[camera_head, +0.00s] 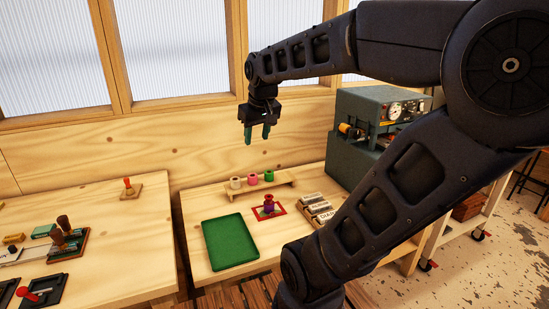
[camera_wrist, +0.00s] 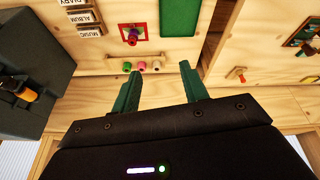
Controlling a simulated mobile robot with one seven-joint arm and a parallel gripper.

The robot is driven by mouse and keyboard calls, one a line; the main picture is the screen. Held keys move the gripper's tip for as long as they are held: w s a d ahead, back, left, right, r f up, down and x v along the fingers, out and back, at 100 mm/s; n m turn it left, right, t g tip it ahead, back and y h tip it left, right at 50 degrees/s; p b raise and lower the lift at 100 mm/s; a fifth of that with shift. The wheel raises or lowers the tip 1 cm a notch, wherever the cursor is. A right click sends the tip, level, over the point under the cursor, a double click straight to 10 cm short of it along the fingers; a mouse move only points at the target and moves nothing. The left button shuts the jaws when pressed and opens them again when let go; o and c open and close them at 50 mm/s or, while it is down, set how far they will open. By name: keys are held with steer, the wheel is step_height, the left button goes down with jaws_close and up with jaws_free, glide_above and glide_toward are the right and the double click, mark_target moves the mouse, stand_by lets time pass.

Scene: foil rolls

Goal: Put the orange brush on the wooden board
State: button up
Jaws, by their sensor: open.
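A small orange upright thing, which looks like the orange brush (camera_head: 127,183), shows at the back of the left table. It appears to stand on a small flat wooden board (camera_head: 134,195); its exact shape is too small to tell. In the wrist view the orange thing (camera_wrist: 241,77) and the board (camera_wrist: 233,71) show at the right. My gripper (camera_head: 256,138) is open and empty, pointing down high above the back of the middle table, well to the right of the brush. Its two green fingers (camera_wrist: 160,70) are apart with nothing between them.
The middle table holds a green tray (camera_head: 229,241), a purple thing on a red-edged mat (camera_head: 280,210), a low shelf with white, pink and green rolls, and labelled blocks (camera_head: 318,210). A grey-green machine (camera_head: 355,145) stands right. A gap separates the tables.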

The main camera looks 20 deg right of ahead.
steer(key=s+d+f+m, duration=0.2)
steer(key=s+f, duration=0.2)
steer(key=s, duration=0.3)
steer(key=shift+s+d+f+t, duration=0.25)
steer(key=shift+f+t, duration=0.05)
stand_by(0.8)
